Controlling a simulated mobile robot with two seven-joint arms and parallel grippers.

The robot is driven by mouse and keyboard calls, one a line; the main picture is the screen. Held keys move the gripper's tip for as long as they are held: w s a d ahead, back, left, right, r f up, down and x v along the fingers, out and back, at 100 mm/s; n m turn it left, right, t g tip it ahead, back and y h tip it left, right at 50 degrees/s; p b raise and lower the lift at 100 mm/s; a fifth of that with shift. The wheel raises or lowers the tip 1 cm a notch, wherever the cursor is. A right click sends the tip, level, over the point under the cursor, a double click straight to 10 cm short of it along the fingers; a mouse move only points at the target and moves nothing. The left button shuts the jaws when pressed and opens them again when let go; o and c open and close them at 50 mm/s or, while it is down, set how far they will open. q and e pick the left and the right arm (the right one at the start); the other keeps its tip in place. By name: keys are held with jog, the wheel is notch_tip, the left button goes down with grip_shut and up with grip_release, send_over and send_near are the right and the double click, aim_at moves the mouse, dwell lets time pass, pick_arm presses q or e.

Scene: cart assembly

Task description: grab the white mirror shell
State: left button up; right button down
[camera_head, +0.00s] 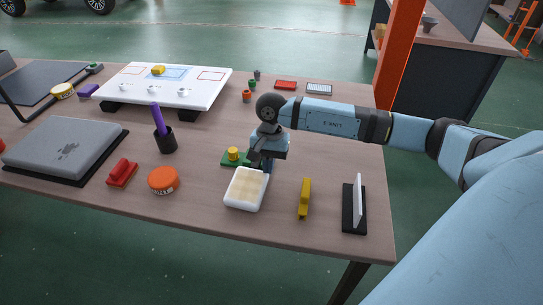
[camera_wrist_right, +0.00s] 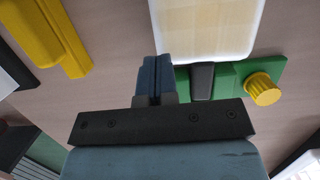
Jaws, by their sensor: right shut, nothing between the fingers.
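A white shell (camera_head: 234,198) with rounded corners and a beige gridded inner face lies on the table in front of my right gripper. It also shows at the top of the right wrist view (camera_wrist_right: 253,20). My right gripper (camera_head: 262,162) points down just behind the shell's far edge. My left gripper is not in view.
A green block with a yellow knob (camera_head: 233,154) sits right beside my right gripper. A yellow tool (camera_head: 304,198) and a black stand with a white panel (camera_head: 355,205) lie to the right. An orange-lidded jar (camera_head: 163,180) stands left. Bare tabletop separates them.

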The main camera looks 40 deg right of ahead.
aim_at(264, 189)
jog(key=s+a, duration=0.2)
jog(key=s+a+b, duration=0.1)
jog(key=a, duration=0.1)
jog(key=shift+s+a+f, duration=0.15)
jog(key=shift+s, duration=0.2)
jog(key=shift+a, duration=0.1)
dwell(0.7)
